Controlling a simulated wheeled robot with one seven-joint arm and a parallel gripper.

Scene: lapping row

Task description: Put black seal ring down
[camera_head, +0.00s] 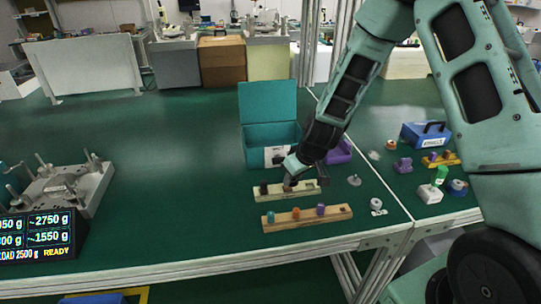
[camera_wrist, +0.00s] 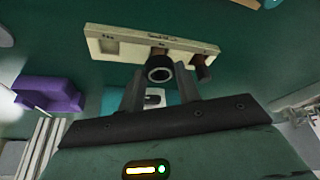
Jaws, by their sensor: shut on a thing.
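My gripper (camera_head: 289,185) is over the middle of the cream wooden rack (camera_head: 308,191) on the green table. In the wrist view my gripper (camera_wrist: 160,74) is shut on the black seal ring (camera_wrist: 158,68), a small dark ring with a pale opening facing the camera. The rack (camera_wrist: 115,43) lies just beyond the ring there, and a brown piece shows behind it. Whether the ring touches the rack cannot be told. A dark brown piece (camera_head: 263,188) sits at the rack's left end; it also shows in the wrist view (camera_wrist: 203,68). In the head view the ring is hidden.
A second wooden rack (camera_head: 337,213) with teal, orange and purple pieces lies nearer. An open teal box (camera_head: 257,140) stands behind, with a purple block (camera_head: 340,152) to its right. A metal fixture (camera_head: 75,190) and display (camera_head: 40,237) are at left. The table between is clear.

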